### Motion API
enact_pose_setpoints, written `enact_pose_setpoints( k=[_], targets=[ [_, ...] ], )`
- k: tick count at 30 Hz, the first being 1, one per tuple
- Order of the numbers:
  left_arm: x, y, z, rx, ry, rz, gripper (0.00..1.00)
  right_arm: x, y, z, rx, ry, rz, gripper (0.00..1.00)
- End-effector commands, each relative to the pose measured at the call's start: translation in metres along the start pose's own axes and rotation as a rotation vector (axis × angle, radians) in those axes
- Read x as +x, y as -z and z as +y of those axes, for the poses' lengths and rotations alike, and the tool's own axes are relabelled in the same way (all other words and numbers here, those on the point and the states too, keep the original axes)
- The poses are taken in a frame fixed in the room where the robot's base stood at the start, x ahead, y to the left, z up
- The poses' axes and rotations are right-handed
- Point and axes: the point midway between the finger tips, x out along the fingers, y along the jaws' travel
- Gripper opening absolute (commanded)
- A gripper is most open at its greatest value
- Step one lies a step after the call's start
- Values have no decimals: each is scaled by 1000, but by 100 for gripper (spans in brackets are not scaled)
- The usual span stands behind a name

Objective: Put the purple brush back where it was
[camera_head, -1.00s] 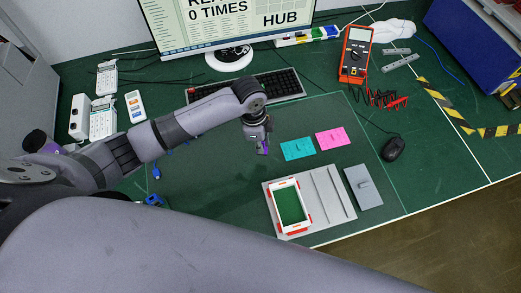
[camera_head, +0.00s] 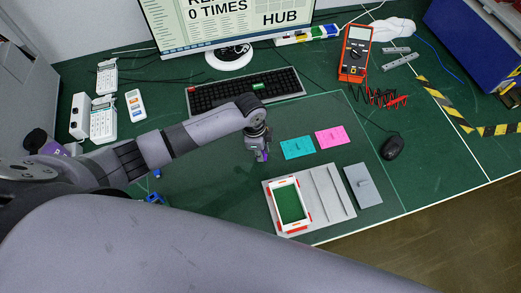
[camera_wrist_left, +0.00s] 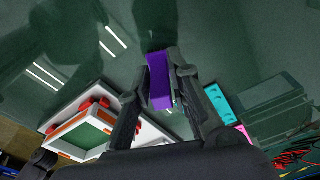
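The purple brush (camera_head: 266,156) is held in my left gripper (camera_head: 259,153), above the green mat in the middle of the table. In the left wrist view, the purple block of the brush (camera_wrist_left: 158,82) sits between the two dark fingers, which close on both its sides. The lower end of the brush is hard to make out. The gripper is left of the cyan card and behind the grey tray. My right gripper is not in view.
A cyan card (camera_head: 297,148) and a pink card (camera_head: 332,137) lie right of the gripper. A grey tray (camera_head: 334,192) holds a white-and-red framed device (camera_head: 290,207). A keyboard (camera_head: 225,94) lies behind; a mouse (camera_head: 392,148) is at right.

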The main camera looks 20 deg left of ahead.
Motion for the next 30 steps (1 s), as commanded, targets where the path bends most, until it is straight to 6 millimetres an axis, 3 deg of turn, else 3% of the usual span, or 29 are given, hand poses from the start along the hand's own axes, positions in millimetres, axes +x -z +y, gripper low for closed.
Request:
enact_pose_setpoints(
  k=[6, 18, 23, 30],
  targets=[
    [0, 0, 0, 0, 0, 0, 34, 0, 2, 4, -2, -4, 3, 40],
    [-8, 0, 0, 1, 1, 1, 34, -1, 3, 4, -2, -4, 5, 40],
    [-35, 0, -1, 2, 4, 1, 34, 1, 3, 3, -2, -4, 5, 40],
    [-87, 1, -2, 1, 4, 2, 34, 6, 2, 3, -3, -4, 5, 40]
  ],
)
